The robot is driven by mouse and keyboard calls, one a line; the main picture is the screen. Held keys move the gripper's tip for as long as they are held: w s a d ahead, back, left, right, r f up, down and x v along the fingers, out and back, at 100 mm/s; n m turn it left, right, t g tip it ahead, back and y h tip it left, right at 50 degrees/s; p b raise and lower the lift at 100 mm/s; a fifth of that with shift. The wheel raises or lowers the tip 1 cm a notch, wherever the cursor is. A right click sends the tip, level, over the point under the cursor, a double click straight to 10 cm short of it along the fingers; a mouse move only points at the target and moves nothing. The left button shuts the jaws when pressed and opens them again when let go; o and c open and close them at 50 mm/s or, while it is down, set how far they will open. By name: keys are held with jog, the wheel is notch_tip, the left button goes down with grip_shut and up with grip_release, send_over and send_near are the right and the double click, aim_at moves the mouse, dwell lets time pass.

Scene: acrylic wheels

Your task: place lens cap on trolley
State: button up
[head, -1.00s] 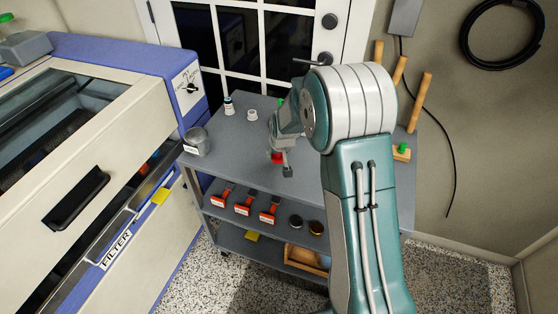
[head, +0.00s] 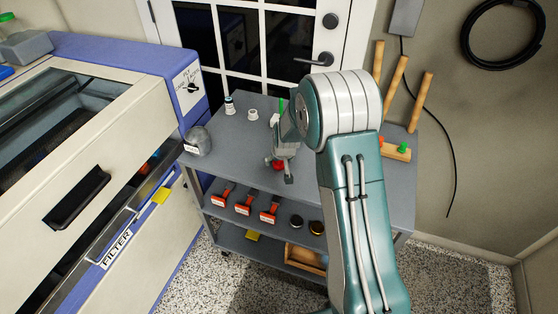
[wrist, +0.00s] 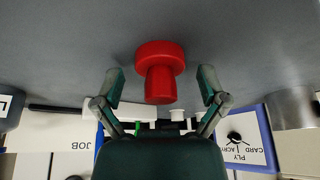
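A red flanged piece, seemingly the lens cap (wrist: 160,62), stands on the grey top of the trolley (head: 350,205). It has a wide round disc and a narrower stem, and in the head view (head: 277,164) it is partly covered by my gripper. My gripper (wrist: 161,82) is open, with one finger on each side of the red piece and a visible gap on both sides. In the head view my gripper (head: 284,172) is low over the trolley's top, mostly hidden by my arm.
On the trolley's top are a grey jar (head: 198,142), a small bottle (head: 229,105), a white piece (head: 252,114) and a wooden peg block (head: 397,151). Red-orange stamps (head: 244,204) sit on the shelf below. A blue-and-cream machine (head: 90,165) stands at the left.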

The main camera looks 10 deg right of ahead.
jog(key=s+f+v, duration=0.1)
jog(key=s+v, duration=0.1)
jog(key=v, duration=2)
jog(key=s+r, duration=0.4)
jog(key=s, duration=0.8)
jog(key=s+r+t, duration=0.1)
jog(key=s+r, duration=0.4)
jog(key=s, duration=0.7)
jog(key=shift+s+a, duration=0.3)
jog(key=shift+s, duration=0.05)
jog(key=shift+o, duration=0.5)
jog(key=shift+w, duration=0.1)
